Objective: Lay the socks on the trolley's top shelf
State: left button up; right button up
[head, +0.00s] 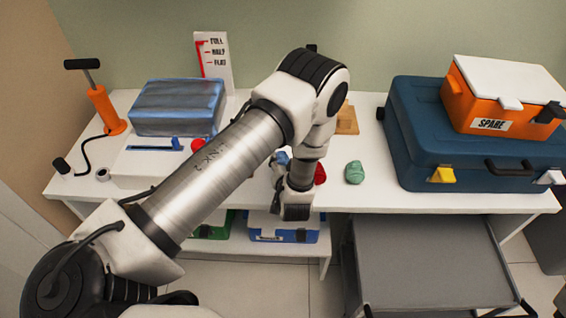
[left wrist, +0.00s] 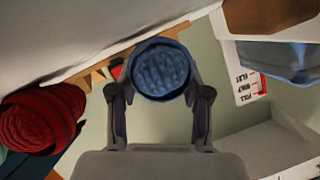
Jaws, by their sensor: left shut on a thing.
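A rolled blue sock bundle (left wrist: 160,70) is between the fingers of my left gripper (left wrist: 160,92), which is shut on it. In the head view, the blue bundle (head: 281,158) shows beside my left wrist, above the white table, partly hidden by my gripper (head: 279,172). A red bundle (head: 320,174) lies just right of my wrist, partly hidden; it also shows in the left wrist view (left wrist: 35,122). A green bundle (head: 354,172) lies further right on the table. The trolley's grey top shelf (head: 430,260) is at the lower right, bare. My right gripper is not in view.
The white table (head: 365,125) bears an orange pump (head: 105,110), a blue-topped box (head: 177,105), a marked sign (head: 213,60) and a dark blue case (head: 430,150) under an orange box (head: 500,100). A lower shelf holds a blue box (head: 270,225).

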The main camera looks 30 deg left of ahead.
pick_arm(q)
jog(key=shift+f, duration=0.35)
jog(key=o, duration=1.1)
jog(key=shift+f, duration=0.1)
